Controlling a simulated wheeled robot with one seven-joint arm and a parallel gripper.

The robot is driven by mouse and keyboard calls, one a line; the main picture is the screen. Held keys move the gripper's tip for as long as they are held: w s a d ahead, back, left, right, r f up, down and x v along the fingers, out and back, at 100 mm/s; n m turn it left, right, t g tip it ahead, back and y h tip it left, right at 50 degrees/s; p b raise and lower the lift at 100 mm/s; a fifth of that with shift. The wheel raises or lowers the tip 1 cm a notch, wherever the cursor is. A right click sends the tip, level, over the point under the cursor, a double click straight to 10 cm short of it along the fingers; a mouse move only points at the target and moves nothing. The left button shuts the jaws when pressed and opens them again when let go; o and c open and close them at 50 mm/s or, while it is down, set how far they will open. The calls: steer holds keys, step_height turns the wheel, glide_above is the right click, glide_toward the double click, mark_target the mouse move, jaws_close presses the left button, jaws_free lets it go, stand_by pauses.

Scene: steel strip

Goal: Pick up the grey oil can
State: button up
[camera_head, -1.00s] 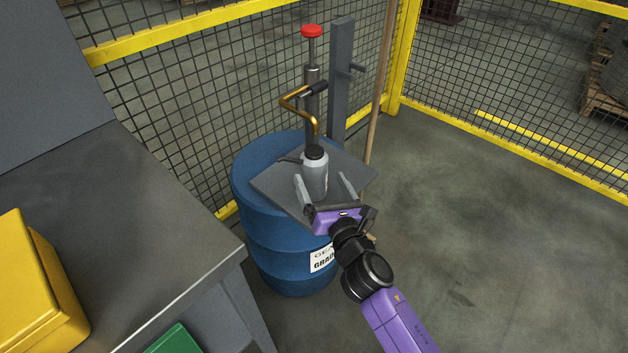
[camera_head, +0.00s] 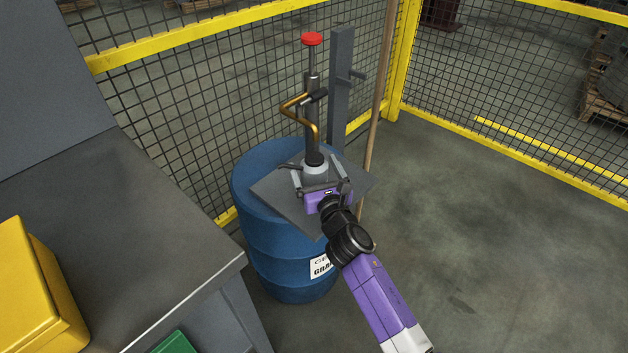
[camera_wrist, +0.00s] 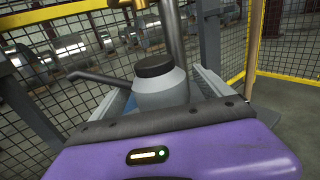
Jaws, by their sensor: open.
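The grey oil can (camera_head: 315,172) with a black cap stands upright on a square grey plate (camera_head: 282,196) on top of a blue drum. It also shows in the wrist view (camera_wrist: 160,86), where a dark spout points left and the can's lower part is hidden behind my gripper's purple body. My gripper (camera_head: 321,174) is open, with one finger on each side of the can. Whether the fingers touch the can cannot be told.
The blue drum (camera_head: 265,245) bears a pump with a red knob (camera_head: 311,39) and a brass crank (camera_head: 297,106) close behind the can. A grey post (camera_head: 340,90) and yellow mesh fence stand behind. A grey bench (camera_head: 120,230) is at left.

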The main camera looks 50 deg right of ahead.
mark_target(314, 157)
steer(key=shift+r, duration=0.1)
jaws_close()
stand_by(0.3)
steer(key=shift+r+p, duration=0.75)
step_height(314, 157, up, 3)
steer(key=shift+f+p, duration=0.15)
steer(key=shift+p, duration=1.05)
steer(key=b+v, duration=0.3)
steer(key=v, duration=1.5)
steer(key=shift+f+b, duration=0.3)
steer(key=shift+f, duration=0.05)
